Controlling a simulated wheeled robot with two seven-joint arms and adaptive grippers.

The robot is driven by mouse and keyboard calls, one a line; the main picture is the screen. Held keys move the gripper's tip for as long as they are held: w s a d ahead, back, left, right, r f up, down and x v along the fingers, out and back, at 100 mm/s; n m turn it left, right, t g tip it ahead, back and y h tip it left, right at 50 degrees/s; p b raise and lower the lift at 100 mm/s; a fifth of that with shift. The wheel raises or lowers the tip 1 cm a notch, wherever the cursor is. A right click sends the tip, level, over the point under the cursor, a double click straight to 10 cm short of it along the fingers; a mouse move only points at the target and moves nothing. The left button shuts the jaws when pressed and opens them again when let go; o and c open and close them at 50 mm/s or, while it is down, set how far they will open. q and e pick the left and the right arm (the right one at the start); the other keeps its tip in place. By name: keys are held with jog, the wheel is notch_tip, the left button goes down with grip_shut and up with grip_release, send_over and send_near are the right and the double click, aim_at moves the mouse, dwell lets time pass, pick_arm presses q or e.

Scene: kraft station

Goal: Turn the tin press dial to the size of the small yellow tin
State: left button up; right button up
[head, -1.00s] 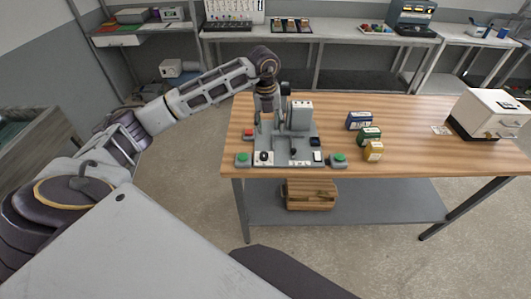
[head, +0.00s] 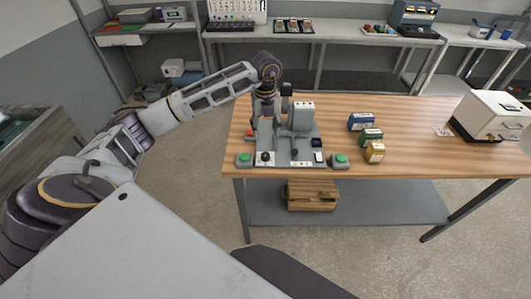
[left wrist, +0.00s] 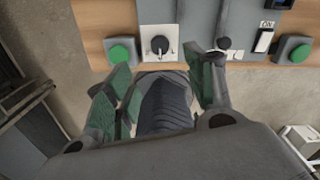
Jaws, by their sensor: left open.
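The grey tin press (head: 301,117) stands on the near left part of the wooden table. Its dial (head: 265,158) is a dark knob on a white plate at the front left of the press base; it also shows in the left wrist view (left wrist: 159,45). The small yellow tin (head: 375,153) stands to the right of the press, in front of a green tin (head: 370,136) and a blue tin (head: 361,121). My left gripper (head: 264,124) points down above the press base, open and empty, apart from the dial. The knob's exact setting is too small to read. My right gripper is not in view.
Green buttons flank the press front, left (head: 244,160) and right (head: 338,161). A red button (head: 250,134) sits at its left, and a dark lever (head: 294,152) stands beside the dial. A white drawer box (head: 490,118) is at the table's right. The table between tins and box is mostly clear.

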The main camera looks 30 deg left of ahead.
aim_at(266, 154)
pick_arm(q)
jog(key=shift+f+p, duration=1.2)
jog(key=shift+f, duration=5.2)
jog(key=c, duration=1)
